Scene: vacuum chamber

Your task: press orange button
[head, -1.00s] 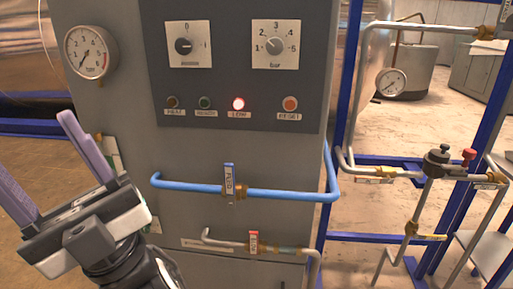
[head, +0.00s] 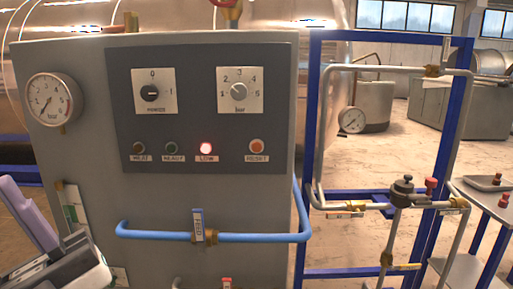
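The orange button (head: 256,146) is small and round, above a RESET label at the right end of the lower row on the dark panel (head: 205,110). My gripper (head: 20,215) is at the lower left, partly cut off by the picture edge. One purple finger shows clearly, pointing up, and nothing shows in its grasp. It is in front of the cabinet's left side, well left of and below the button, not touching it.
Beside the button are a lit red LOW lamp (head: 206,148), a green READY lamp (head: 171,148) and a dark HEAT lamp (head: 138,148). Two knobs sit above. A blue pipe (head: 260,238) sticks out below the panel. A gauge (head: 52,100) is at upper left.

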